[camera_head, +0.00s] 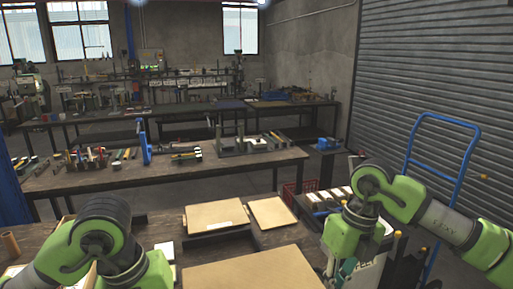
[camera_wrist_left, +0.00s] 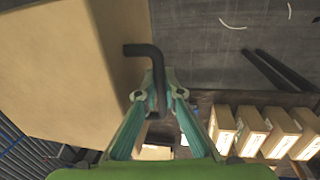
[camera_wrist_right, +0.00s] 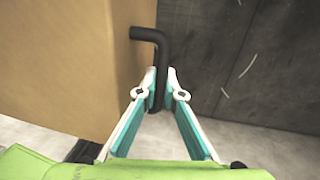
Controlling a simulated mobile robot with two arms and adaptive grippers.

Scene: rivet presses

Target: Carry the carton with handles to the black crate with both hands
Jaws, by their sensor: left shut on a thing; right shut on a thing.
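The tan carton (camera_head: 250,272) is at the bottom middle of the head view, cut off by the lower edge. Its side also fills the left of the left wrist view (camera_wrist_left: 65,70) and the right wrist view (camera_wrist_right: 65,65). My left gripper (camera_wrist_left: 160,90) is shut on a bent black handle (camera_wrist_left: 143,50) beside the carton. My right gripper (camera_wrist_right: 160,88) is shut on the other black handle (camera_wrist_right: 152,36). In the head view my arms hide most of both grips. I cannot identify the black crate with certainty.
Several small cartons (camera_wrist_left: 250,130) stand near my left gripper. A red crate (camera_head: 291,196) and a blue hand truck (camera_head: 477,150) are to the right. A tool bench (camera_head: 190,175) stands behind.

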